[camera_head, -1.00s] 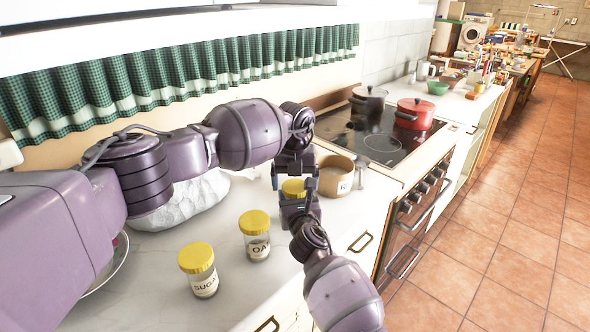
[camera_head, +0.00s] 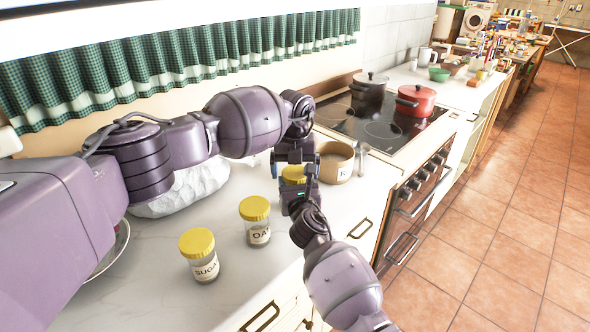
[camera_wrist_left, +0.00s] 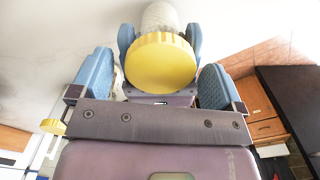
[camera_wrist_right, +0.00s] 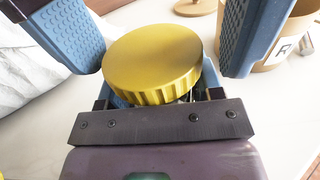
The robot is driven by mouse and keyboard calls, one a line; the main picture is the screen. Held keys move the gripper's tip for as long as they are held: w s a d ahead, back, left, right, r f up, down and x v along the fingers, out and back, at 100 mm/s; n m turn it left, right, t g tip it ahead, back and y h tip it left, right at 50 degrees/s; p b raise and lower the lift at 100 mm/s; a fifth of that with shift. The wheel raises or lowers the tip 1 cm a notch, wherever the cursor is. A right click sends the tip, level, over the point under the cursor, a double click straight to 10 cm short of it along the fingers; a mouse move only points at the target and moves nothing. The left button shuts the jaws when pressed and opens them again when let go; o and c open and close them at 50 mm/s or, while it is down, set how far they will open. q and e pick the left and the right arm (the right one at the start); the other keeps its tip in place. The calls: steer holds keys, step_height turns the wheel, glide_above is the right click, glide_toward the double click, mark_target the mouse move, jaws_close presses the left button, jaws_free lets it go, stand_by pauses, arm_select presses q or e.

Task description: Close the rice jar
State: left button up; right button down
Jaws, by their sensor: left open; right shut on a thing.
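A glass jar with a yellow lid (camera_head: 293,173) is between my two grippers, above the counter. Its lid (camera_wrist_left: 160,62) sits at the mouth of the whitish jar body (camera_wrist_left: 161,16) in the left wrist view; I cannot tell whether it is tight. The label is hidden. My right gripper (camera_head: 299,192) is shut on the jar body below the lid, its fingers mostly hidden by the lid (camera_wrist_right: 152,52) in the right wrist view. My left gripper (camera_head: 295,168) points down from above, open, its fingers apart on either side of the lid without touching it.
Yellow-lidded jars marked "SUGA" (camera_head: 200,260) and "OA" (camera_head: 257,222) stand on the counter (camera_head: 150,290). An open tan container with an "R" label (camera_head: 336,162) stands close to my grippers, beside the hob (camera_head: 375,125). A red pot (camera_head: 415,101) stands on the hob.

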arm_select(q)
steer(key=shift+r, duration=0.1)
steer(key=shift+r, duration=2.15)
steer(key=shift+o, duration=0.6)
step_height(320, 180, up, 12)
arm_select(e)
steer(key=shift+c, duration=0.9)
jaws_free()
arm_select(q)
steer(key=shift+r, duration=0.1)
arm_select(e)
steer(key=shift+s, duration=0.15)
